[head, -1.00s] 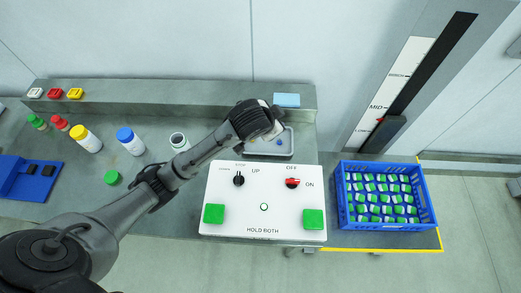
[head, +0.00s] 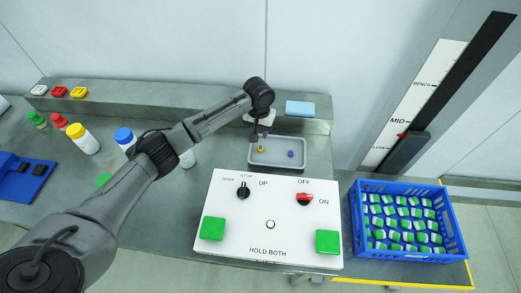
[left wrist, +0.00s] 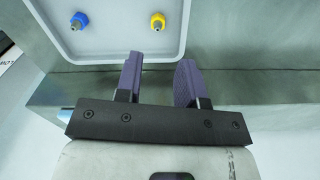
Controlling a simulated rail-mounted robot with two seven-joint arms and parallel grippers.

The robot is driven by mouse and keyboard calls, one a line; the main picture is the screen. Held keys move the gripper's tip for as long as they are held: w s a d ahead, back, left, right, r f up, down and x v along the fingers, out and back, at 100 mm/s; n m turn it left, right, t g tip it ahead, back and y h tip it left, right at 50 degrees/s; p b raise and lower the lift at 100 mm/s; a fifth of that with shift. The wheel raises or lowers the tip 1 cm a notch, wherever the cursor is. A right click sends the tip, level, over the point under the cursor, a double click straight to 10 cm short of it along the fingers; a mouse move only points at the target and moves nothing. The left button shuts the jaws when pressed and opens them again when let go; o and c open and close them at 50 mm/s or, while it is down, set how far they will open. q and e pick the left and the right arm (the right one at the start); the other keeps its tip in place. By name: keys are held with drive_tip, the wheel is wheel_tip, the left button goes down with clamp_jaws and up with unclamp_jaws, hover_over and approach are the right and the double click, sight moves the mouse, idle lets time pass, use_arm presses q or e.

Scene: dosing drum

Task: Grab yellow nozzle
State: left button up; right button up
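The yellow nozzle (head: 261,149) lies in the left part of a grey tray (head: 278,164); it also shows in the left wrist view (left wrist: 157,21). A blue nozzle (head: 290,154) lies to its right in the head view, and it shows to its left in the left wrist view (left wrist: 79,20). My left gripper (head: 256,138) is at the tray's back left, near the yellow nozzle. In the left wrist view its fingers (left wrist: 160,72) are apart with nothing between them, and the yellow nozzle shows beyond their tips, clear of them. My right gripper is not in view.
A white control panel (head: 266,208) with knobs and green buttons stands in front of the tray. A light blue block (head: 300,108) rests on the back ledge. A blue crate (head: 407,255) of small bottles is at right. Capped bottles (head: 84,140) stand at left.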

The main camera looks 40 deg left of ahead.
sight(260, 147)
use_arm(q)
drive_tip(key=shift+d+f+b, duration=0.2)
drive_tip(key=shift+f+b, duration=0.6)
drive_tip(key=shift+f, duration=3.8)
drive_tip(key=shift+c, duration=0.5)
clamp_jaws()
